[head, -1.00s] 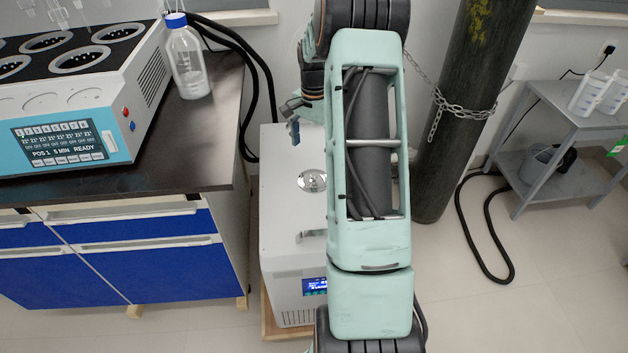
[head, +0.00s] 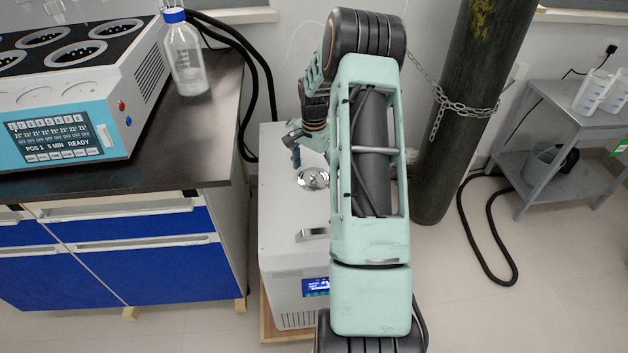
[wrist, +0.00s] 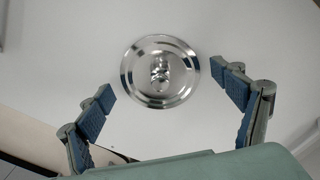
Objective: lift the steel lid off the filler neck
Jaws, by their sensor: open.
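The steel lid (head: 313,179) is a shiny round disc with a small knob, on the white top of the chiller box. It also shows in the wrist view (wrist: 160,72), near the middle and just beyond my fingertips. My gripper (wrist: 168,92) is open and empty, its blue-padded fingers spread to either side of the lid's near part. In the head view my gripper (head: 296,150) is above the box, behind the lid, partly hidden by my arm. The filler neck is hidden under the lid.
The chiller box (head: 283,230) has a handle (head: 312,235) in front of the lid. A dark bench (head: 190,140) with a glass bottle (head: 184,60) stands at left. A chained gas cylinder (head: 450,130) stands at right, behind my arm.

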